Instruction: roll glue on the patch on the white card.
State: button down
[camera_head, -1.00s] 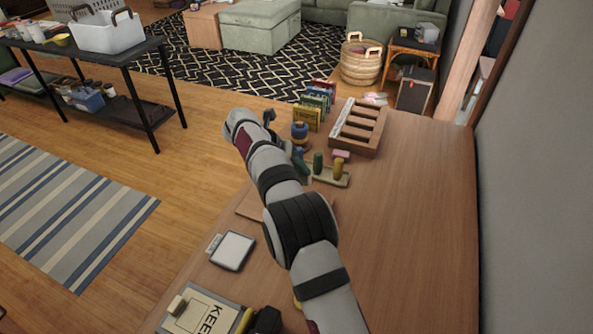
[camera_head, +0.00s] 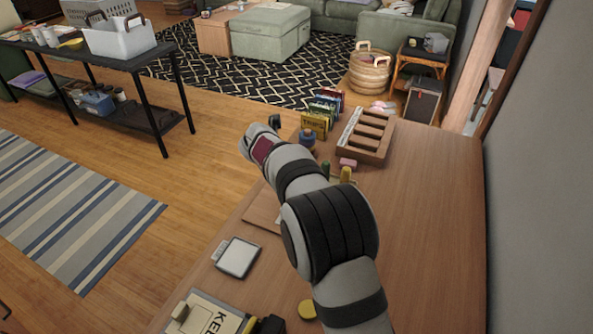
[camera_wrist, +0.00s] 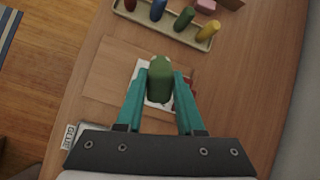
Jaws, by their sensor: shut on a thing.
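In the wrist view my gripper (camera_wrist: 159,90) has its two teal fingers shut on a dark green rounded piece (camera_wrist: 159,73), held upright between the tips. Below it lies the white card (camera_wrist: 140,72) on a thin wooden board (camera_wrist: 110,75); the held piece and fingers hide most of the card. A red area (camera_wrist: 184,92) shows at the card's right, partly behind the right finger. I cannot tell whether the held piece touches the card. In the head view my arm hides the gripper and most of the card; part of the board (camera_head: 260,208) shows.
A tray (camera_wrist: 140,17) with several coloured pegs stands beyond the board. A white pad (camera_head: 238,257) with a tag lies nearer. A wooden slotted rack (camera_head: 383,155) and several small boxes (camera_head: 314,123) stand at the far end. The table's right side is clear.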

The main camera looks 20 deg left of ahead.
jog(key=shift+f, duration=1.2)
jog(key=shift+f, duration=3)
jog(key=shift+s+f, duration=0.5)
jog(key=shift+s, duration=1.5)
jog(key=shift+w, duration=1.95)
jog(key=shift+w+r, duration=0.15)
jog(key=shift+r, duration=3.85)
